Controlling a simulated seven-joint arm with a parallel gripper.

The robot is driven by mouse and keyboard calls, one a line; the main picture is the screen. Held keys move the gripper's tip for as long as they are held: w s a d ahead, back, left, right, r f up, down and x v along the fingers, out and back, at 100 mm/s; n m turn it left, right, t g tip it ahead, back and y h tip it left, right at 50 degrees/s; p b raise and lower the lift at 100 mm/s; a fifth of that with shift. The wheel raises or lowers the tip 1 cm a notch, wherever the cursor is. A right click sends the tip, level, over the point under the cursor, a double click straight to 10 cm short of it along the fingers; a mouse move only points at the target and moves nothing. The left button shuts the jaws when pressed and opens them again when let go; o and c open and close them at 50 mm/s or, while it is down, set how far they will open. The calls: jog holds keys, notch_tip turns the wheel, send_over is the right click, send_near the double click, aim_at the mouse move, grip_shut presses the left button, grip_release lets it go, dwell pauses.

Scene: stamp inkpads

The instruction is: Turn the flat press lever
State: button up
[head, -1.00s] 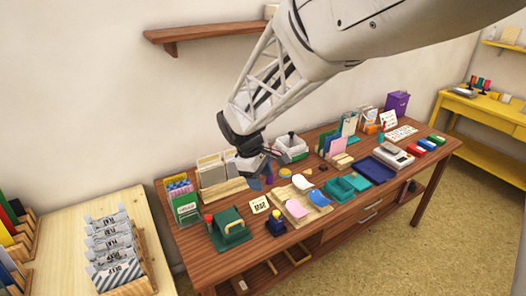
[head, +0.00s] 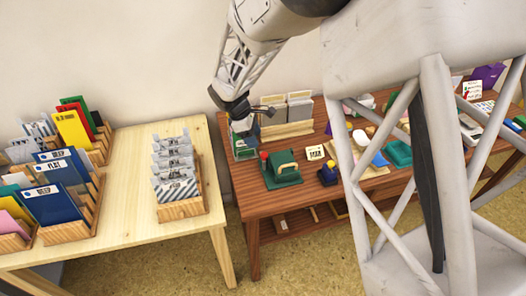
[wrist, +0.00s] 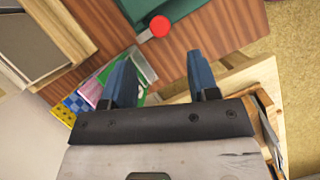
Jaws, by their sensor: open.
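The green flat press (head: 284,172) stands at the left end of the dark wooden table. Its lever appears to be the part ending in a red ball knob (head: 264,156) at the press's left side. My gripper (head: 247,126) is above the table's back left corner, behind and left of the press. In the wrist view, its two blue fingers (wrist: 160,72) are apart with nothing held between them. The red knob (wrist: 160,27) shows beyond the fingertips, roughly centred between them. Part of the green press (wrist: 155,8) is cut off by the top edge.
A card holder (head: 245,146) stands under my gripper, with cream boxes (head: 299,107) behind the press. A dark blue stamp (head: 328,172) sits right of it. The pale table (head: 130,150) at left carries racks (head: 182,208).

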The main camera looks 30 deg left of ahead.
aim_at(264, 154)
dwell(0.3)
jog(key=shift+x, duration=3.85)
jog(key=c, duration=0.9)
